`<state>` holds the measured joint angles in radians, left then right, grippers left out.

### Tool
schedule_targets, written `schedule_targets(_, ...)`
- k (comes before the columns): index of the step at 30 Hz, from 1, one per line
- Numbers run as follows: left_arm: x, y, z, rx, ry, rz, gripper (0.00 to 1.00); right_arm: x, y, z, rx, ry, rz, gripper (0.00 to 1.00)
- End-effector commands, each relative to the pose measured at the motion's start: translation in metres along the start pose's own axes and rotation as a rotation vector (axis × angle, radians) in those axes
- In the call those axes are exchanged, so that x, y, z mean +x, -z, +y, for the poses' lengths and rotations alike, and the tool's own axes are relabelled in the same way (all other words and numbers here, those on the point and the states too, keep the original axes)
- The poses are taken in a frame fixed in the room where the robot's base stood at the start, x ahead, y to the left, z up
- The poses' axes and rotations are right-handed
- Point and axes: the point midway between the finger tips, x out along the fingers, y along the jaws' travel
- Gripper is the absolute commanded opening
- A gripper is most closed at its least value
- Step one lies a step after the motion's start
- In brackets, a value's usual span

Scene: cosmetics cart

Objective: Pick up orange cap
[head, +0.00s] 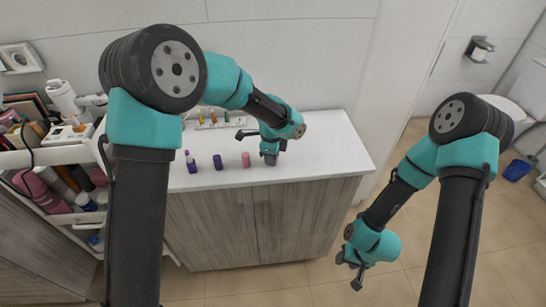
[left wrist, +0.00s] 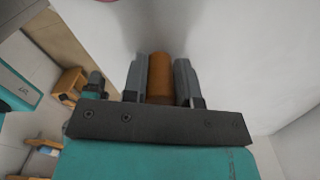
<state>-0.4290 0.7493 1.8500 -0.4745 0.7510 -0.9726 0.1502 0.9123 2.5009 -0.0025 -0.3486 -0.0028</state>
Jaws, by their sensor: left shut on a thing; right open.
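An orange cap (left wrist: 159,76) stands between the two fingers of my left gripper (left wrist: 159,84) in the left wrist view, and the fingers press on it from both sides. In the head view my left gripper (head: 271,158) points down at the white counter (head: 320,160); the cap is hidden there by the gripper. I cannot tell whether the cap touches the counter. My right gripper (head: 349,272) is open and empty, low over the tiled floor in front of the counter's right side.
On the counter left of my left gripper stand a pink item (head: 246,159) and purple items (head: 217,161). Several small bottles (head: 213,119) stand further back. A loaded cart (head: 60,150) is at the left. The counter's right end is clear.

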Motion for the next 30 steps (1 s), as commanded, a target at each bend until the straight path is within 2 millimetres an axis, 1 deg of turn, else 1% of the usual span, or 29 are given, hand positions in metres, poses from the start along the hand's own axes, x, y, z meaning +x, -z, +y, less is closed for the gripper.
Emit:
schedule_targets(5, -0.002, 0.000, 0.000, 0.000, 0.001, 0.000, 0.05, 0.000, 0.000, 0.000, 0.000, 0.000, 0.000, 0.43)
schedule_targets(8, -0.007, 0.000, 0.000, 0.000, 0.001, 0.000, 0.05, 0.000, 0.000, 0.000, 0.000, 0.000, 0.000, 0.43)
schedule_targets(17, -0.037, 0.000, -0.001, 0.000, 0.004, 0.001, 0.05, 0.000, 0.000, 0.000, 0.000, 0.000, 0.000, 0.43)
schedule_targets(23, -0.038, 0.007, 0.026, 0.002, 0.000, 0.000, 0.05, 0.000, 0.000, 0.000, 0.000, 0.000, 0.000, 0.43)
schedule_targets(25, -0.040, 0.011, 0.037, 0.003, 0.000, 0.000, 0.05, 0.000, 0.000, 0.000, 0.000, 0.000, 0.000, 0.43)
schedule_targets(29, -0.043, 0.019, 0.066, 0.004, 0.000, 0.000, 0.05, 0.000, 0.000, 0.000, 0.000, 0.000, 0.000, 0.43)
schedule_targets(30, -0.043, 0.022, 0.076, 0.005, -0.001, -0.001, 0.05, 0.000, 0.000, 0.000, 0.000, 0.000, 0.000, 0.43)
